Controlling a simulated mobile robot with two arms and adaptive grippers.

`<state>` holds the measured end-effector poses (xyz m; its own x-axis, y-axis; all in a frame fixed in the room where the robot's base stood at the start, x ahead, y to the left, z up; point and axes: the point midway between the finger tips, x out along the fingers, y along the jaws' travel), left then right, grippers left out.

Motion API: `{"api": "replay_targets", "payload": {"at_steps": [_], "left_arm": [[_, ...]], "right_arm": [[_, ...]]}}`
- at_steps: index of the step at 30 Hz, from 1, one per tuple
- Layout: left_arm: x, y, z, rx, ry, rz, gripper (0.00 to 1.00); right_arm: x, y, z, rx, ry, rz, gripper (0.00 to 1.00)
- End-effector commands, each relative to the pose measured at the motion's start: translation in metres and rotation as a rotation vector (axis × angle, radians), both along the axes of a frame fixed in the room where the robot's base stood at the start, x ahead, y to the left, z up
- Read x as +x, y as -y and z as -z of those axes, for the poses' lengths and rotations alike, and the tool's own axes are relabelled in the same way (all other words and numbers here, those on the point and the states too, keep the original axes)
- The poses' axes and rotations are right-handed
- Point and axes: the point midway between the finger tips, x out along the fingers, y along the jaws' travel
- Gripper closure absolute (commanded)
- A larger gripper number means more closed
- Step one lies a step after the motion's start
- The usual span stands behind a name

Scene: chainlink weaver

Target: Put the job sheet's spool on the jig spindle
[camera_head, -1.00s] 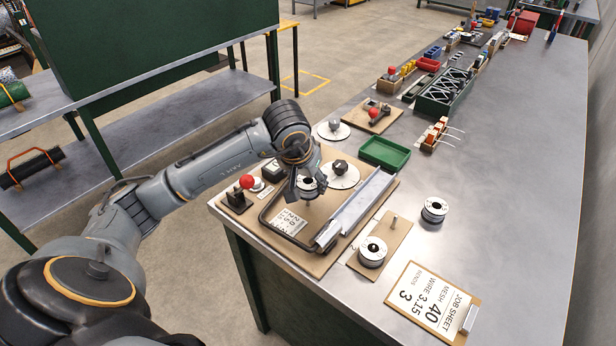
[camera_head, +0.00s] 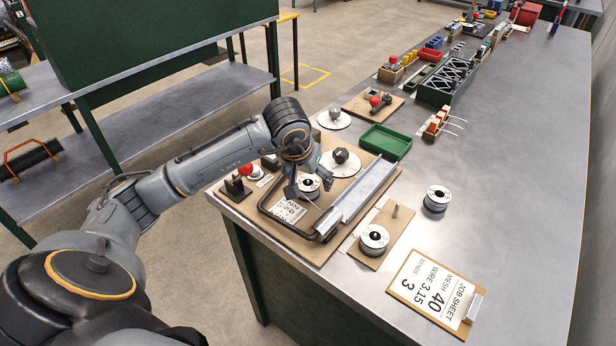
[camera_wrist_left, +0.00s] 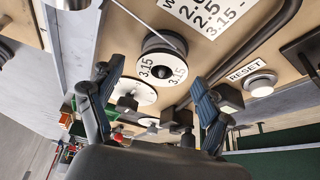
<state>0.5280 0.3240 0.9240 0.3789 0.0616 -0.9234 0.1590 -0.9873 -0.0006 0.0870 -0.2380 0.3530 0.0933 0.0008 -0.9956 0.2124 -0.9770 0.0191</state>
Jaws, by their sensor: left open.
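The job sheet (camera_head: 432,290) reads wire 3.15, mesh 40 and 3. A spool (camera_head: 308,187) sits on the jig board (camera_head: 250,212), face up. In the left wrist view that spool (camera_wrist_left: 163,69) is marked 3.15, with a dark hub at its centre; the spindle underneath is hidden. My left gripper (camera_head: 309,178) is open just over the spool. In the left wrist view my left gripper (camera_wrist_left: 157,82) has its fingers spread on either side of the spool, with no clear contact. My right gripper is not in view.
Another spool (camera_head: 374,240) stands on a small board with a bare peg (camera_head: 395,211). A further spool (camera_head: 437,199) stands on the metal bench. A green tray (camera_head: 385,142) is behind.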

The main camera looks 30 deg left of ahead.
Motion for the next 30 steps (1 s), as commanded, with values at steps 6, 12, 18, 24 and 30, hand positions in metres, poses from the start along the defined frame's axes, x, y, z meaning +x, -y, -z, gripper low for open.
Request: {"api": "replay_targets", "payload": {"at_steps": [6,12,18,24,30], "left_arm": [[-0.002,0.000,-0.005,0.000,0.000,0.001,0.22],[-0.014,0.001,-0.038,0.003,0.005,0.001,0.22],[-0.030,0.004,-0.078,0.002,0.006,0.001,0.22],[-0.042,0.007,-0.103,0.001,0.002,0.001,0.22],[-0.046,0.007,-0.111,0.000,0.000,-0.001,0.22]], "right_arm": [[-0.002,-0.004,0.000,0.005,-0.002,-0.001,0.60],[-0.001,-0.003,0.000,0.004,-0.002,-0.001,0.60],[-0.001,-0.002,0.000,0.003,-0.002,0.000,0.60],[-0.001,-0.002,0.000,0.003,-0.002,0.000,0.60],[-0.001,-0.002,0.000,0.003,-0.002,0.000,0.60]]}}
